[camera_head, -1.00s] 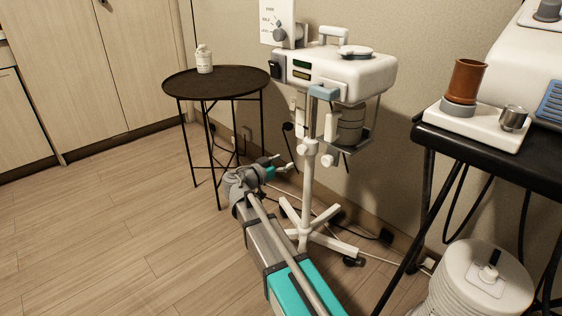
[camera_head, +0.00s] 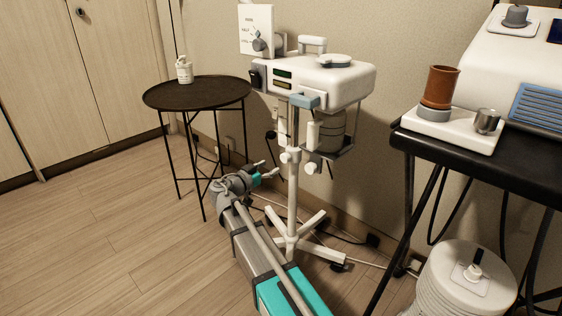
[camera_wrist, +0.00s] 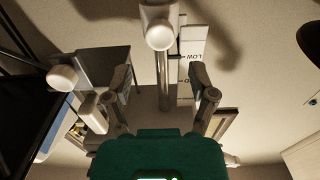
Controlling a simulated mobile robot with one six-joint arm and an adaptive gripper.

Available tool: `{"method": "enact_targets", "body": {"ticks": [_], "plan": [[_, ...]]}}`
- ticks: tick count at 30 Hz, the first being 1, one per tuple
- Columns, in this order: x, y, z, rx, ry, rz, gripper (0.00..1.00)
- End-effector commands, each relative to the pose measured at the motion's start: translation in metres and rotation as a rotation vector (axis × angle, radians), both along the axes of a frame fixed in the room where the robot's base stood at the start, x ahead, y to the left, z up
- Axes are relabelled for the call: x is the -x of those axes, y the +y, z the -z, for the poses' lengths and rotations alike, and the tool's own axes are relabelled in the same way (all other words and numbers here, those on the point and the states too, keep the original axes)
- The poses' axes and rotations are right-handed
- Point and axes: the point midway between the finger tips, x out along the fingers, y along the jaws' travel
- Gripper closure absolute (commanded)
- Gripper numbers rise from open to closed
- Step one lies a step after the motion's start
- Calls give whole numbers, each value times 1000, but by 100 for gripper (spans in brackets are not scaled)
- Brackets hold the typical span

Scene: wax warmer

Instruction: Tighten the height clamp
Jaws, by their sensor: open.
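The wax warmer's white pole (camera_head: 293,205) stands upright. A white collar with a round knob (camera_head: 290,156) sits on it, which looks like the height clamp. In the wrist view this knob (camera_wrist: 160,34) is large, top centre, beyond my fingertips. A second white knob (camera_head: 310,168) is just right of the pole and also shows at left in the wrist view (camera_wrist: 62,78). My gripper (camera_head: 267,169) is left of the pole, slightly below the collar, apart from it. In the wrist view my gripper (camera_wrist: 160,82) is open, with nothing between its fingers. How tight the clamp is cannot be told.
The white warmer body (camera_head: 320,82) sits atop the pole. A dark round table (camera_head: 200,95) with a white bottle (camera_head: 184,70) stands left. A black table (camera_head: 450,150) stands right, a ribbed white container (camera_head: 465,285) below it. Cables lie behind the stand's feet.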

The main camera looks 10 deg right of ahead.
Motion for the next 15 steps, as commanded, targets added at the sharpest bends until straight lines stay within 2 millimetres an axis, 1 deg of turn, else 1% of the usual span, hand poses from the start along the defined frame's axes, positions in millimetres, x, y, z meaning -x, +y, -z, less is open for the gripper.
{"method": "enact_targets", "body": {"ticks": [15], "plan": [[-18,-24,0,0,0,0,27]]}}
